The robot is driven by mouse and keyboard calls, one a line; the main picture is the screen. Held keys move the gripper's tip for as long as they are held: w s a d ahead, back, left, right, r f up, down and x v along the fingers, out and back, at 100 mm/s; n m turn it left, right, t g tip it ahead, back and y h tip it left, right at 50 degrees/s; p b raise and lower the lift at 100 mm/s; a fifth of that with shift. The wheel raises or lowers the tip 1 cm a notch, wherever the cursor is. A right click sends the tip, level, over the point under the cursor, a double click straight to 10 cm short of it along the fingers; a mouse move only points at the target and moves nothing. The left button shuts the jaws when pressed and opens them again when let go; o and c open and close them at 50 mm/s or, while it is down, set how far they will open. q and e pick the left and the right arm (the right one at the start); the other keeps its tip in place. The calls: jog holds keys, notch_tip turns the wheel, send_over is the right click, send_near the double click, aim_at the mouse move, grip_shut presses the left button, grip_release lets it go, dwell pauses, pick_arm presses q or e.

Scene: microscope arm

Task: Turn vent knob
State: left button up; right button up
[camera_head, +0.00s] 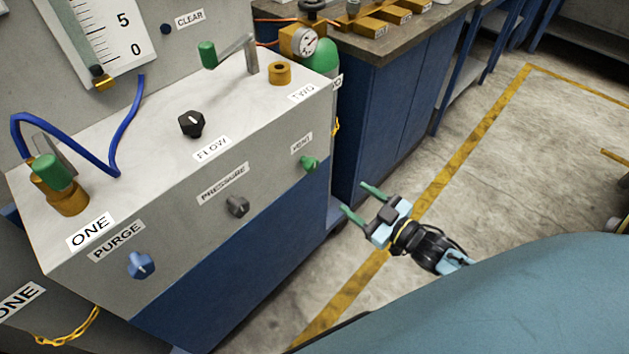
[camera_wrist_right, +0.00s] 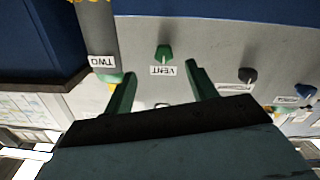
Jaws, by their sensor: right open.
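The green vent knob (camera_head: 310,163) sits at the right end of the grey front panel, below its VENT label (camera_head: 301,143). In the right wrist view the knob (camera_wrist_right: 163,54) appears upside down, beyond and between my two fingers. My right gripper (camera_head: 358,199) is open and empty, with green fingertips apart. It is to the right of and below the knob in the head view, clear of the panel. The right wrist view shows both fingers (camera_wrist_right: 163,82) with a gap between them. My left gripper is not in view.
The grey pressure knob (camera_head: 237,206) and blue purge knob (camera_head: 141,265) are left on the same panel. The black flow knob (camera_head: 191,123) is on the top face. A yellow chain (camera_head: 336,127) hangs by the panel's right side. A blue cabinet (camera_head: 400,110) stands behind; open floor lies right.

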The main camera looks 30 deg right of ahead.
aim_at(315, 168)
jog(key=shift+y, duration=0.4)
jog(key=b+x, duration=0.1)
jog(key=x, duration=0.3)
jog(key=r+b+x, duration=0.1)
jog(key=x, duration=0.3)
jog(key=r+b+x, duration=0.1)
jog(key=x, duration=0.3)
jog(key=shift+w+a, duration=0.15)
jog(key=shift+a, duration=0.1)
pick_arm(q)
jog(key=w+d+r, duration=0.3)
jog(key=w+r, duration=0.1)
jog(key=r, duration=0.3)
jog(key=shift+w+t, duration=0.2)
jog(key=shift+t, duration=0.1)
pick_arm(e)
jog(key=shift+w+a, duration=0.25)
jog(key=shift+w, duration=0.4)
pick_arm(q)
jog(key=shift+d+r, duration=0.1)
pick_arm(e)
jog(key=c, duration=1)
